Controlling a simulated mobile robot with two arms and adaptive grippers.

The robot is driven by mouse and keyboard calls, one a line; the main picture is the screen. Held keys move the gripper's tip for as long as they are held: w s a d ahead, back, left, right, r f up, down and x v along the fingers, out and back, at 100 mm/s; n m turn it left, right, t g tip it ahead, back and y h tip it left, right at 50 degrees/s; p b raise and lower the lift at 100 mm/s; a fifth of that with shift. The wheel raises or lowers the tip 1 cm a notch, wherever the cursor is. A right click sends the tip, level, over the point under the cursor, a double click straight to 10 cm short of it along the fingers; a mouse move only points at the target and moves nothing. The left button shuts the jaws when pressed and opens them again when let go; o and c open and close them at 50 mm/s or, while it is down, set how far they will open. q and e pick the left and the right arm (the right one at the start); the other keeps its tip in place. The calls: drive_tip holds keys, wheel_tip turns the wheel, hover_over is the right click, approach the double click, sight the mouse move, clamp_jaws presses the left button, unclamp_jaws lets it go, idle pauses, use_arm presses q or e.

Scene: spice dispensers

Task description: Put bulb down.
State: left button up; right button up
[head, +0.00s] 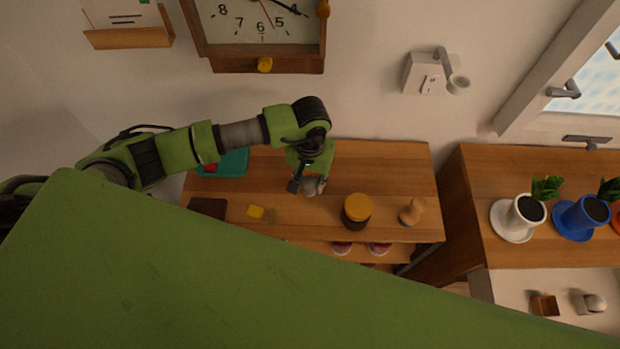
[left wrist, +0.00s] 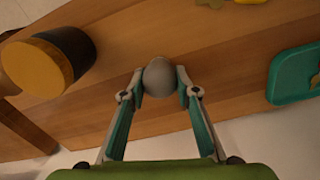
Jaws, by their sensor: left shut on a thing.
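The bulb (left wrist: 159,77) is a smooth, pale grey, rounded thing. In the left wrist view it sits between the two fingertips of my left gripper (left wrist: 161,86), which is shut on it. In the head view my left gripper (head: 308,186) is over the wooden table top (head: 385,165), with the bulb (head: 311,188) partly hidden at its fingertips. I cannot tell whether the bulb touches the wood. My right gripper is not in view.
A dark jar with a yellow lid (head: 357,208) and a wooden shaker-like piece (head: 412,211) stand right of the gripper. A teal tray (head: 238,162), a yellow block (head: 255,211) and a dark board (head: 207,207) lie left. Bare wood lies behind the jar.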

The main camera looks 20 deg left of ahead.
use_arm(q)
drive_tip(key=shift+f, duration=0.2)
drive_tip(key=o, duration=1)
drive_tip(key=shift+r, duration=0.1)
drive_tip(key=shift+o, duration=0.2)
